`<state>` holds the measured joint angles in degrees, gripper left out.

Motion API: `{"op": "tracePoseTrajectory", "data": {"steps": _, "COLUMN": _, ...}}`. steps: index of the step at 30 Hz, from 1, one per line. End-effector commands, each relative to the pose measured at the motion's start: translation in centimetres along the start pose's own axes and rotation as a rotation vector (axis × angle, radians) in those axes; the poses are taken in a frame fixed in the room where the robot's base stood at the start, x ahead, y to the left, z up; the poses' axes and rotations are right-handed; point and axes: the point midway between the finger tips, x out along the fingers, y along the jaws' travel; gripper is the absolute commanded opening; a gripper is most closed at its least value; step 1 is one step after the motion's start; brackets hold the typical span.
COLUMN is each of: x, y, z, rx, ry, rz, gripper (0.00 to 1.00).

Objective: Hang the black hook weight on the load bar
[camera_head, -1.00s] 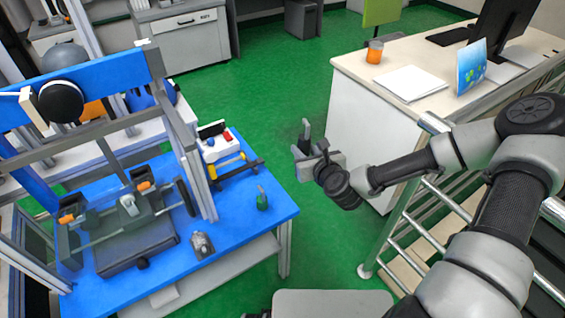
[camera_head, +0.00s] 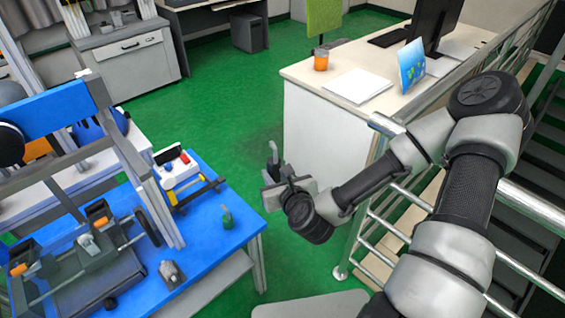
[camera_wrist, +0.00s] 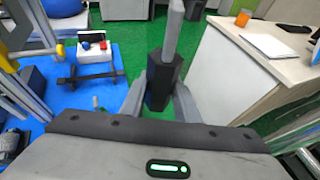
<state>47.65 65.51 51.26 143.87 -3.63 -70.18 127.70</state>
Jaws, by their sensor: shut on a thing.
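My gripper (camera_head: 285,190) is shut on the black hook weight (camera_wrist: 160,82), a dark faceted body with a grey upright stem. The fingers grip its lower part from both sides in the wrist view. In the head view the weight (camera_head: 273,153) stands upright above the green floor, right of the blue table and apart from it. The drop tower (camera_head: 125,150) stands on the blue table at the left, partly out of frame. A dark bar (camera_wrist: 90,77) lies low beside its frame in the wrist view; I cannot tell whether it is the load bar.
A white desk (camera_head: 330,125) and a metal railing (camera_head: 365,225) stand right. Green floor lies clear between.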

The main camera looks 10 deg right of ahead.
Motion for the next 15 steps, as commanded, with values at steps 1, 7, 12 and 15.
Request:
{"op": "tracePoseTrajectory", "data": {"steps": 1, "x": 0.0, "y": 1.0, "z": -0.5, "rx": -0.008, "ry": -0.002, "rz": 0.021, "gripper": 0.0}}
{"op": "tracePoseTrajectory", "data": {"steps": 7, "x": -0.3, "y": 5.2, "z": -3.5, "rx": -0.048, "ry": -0.001, "rz": 0.119, "gripper": 0.0}}
{"op": "tracePoseTrajectory", "data": {"steps": 12, "x": -1.6, "y": 10.2, "z": -7.0, "rx": -0.092, "ry": -0.002, "rz": 0.235, "gripper": 0.0}}
{"op": "tracePoseTrajectory", "data": {"steps": 15, "x": -2.5, "y": 12.6, "z": -8.8, "rx": -0.113, "ry": -0.005, "rz": 0.292, "gripper": 0.0}}
